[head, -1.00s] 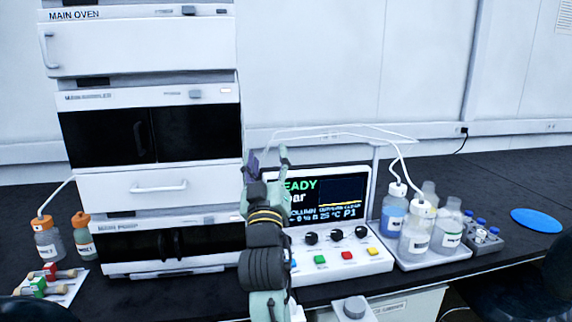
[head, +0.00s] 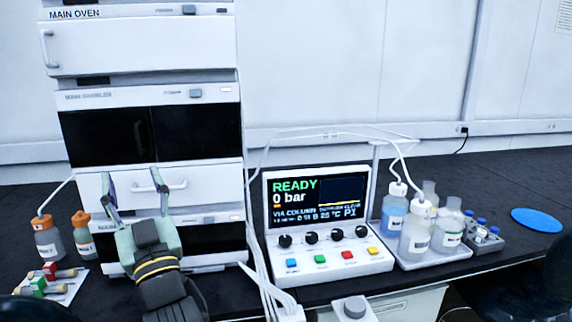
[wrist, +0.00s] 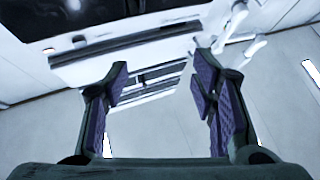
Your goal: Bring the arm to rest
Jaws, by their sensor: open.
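My gripper (head: 134,190) is open and empty in the head view. It is raised in front of the lower part of the chromatography stack (head: 150,60), its two fingers spread before the drawer with the white handle. My wrist hides part of the main pump module at the bottom of the stack. In the wrist view my gripper (wrist: 163,90) shows two dark fingers with purple pads, well apart with nothing between them. Parts of the instruments and the pale wall lie beyond the fingers.
The control panel (head: 330,262) reads READY and 0 bar, right of the stack. Solvent bottles (head: 415,235) stand in a tray further right, near a vial rack (head: 482,236) and a blue disc (head: 537,220). Orange-capped bottles (head: 48,240) and fittings (head: 48,278) are at left.

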